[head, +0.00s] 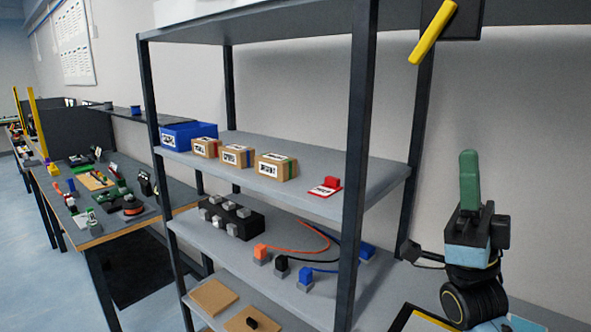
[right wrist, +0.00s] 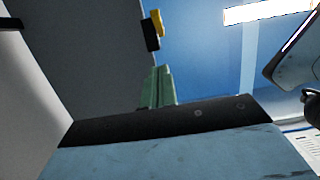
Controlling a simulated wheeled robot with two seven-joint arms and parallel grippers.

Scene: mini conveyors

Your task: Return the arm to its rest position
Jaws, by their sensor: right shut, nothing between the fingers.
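My right gripper (head: 469,160) is raised at the right of the head view, its green fingers pointing up. The fingers are pressed together and empty. In the right wrist view the green fingers (right wrist: 158,88) show together beyond the dark edge of the gripper body. The gripper is to the right of the shelf rack (head: 357,150) and apart from it. My left gripper is in neither view.
The rack holds a blue bin (head: 187,134), small cartons (head: 276,166), a red block (head: 332,182) and cable plugs (head: 281,264). A cluttered workbench (head: 130,226) stands at left. A yellow handle (head: 432,32) hangs above my right gripper. Bare wall lies behind it.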

